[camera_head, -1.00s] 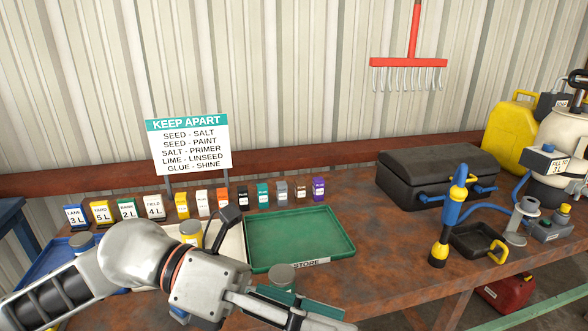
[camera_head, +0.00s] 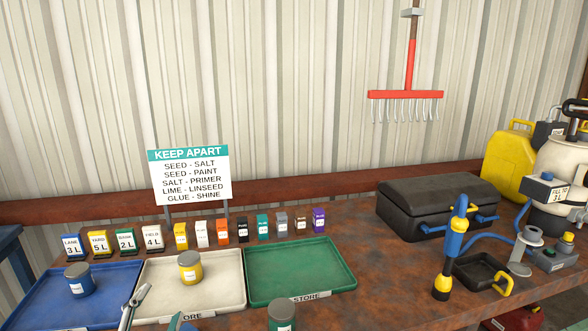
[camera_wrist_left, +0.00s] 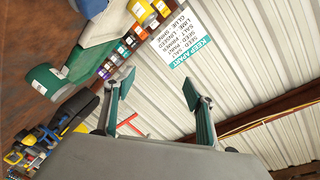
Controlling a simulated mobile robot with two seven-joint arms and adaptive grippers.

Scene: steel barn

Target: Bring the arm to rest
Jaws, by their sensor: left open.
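My left gripper (camera_head: 157,310) shows only by its fingertips at the bottom edge of the head view, in front of the white tray. In the left wrist view its two green-padded fingers (camera_wrist_left: 155,86) are spread, with nothing between them. The rest of that arm is out of the head view. My right gripper is not in view. A blue can (camera_head: 80,281) stands on the blue tray (camera_head: 40,302). A yellow can (camera_head: 190,267) stands on the white tray (camera_head: 218,288). A green can (camera_head: 282,316) stands in front of the green tray (camera_head: 300,272), cut off by the frame.
The green tray is empty. A row of small boxes (camera_head: 222,231) and a "KEEP APART" sign (camera_head: 190,175) stand behind the trays. A black case (camera_head: 435,205), a blue-and-yellow tool (camera_head: 452,245) and a black pan (camera_head: 482,271) are at right. Bare bench lies right of the green tray.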

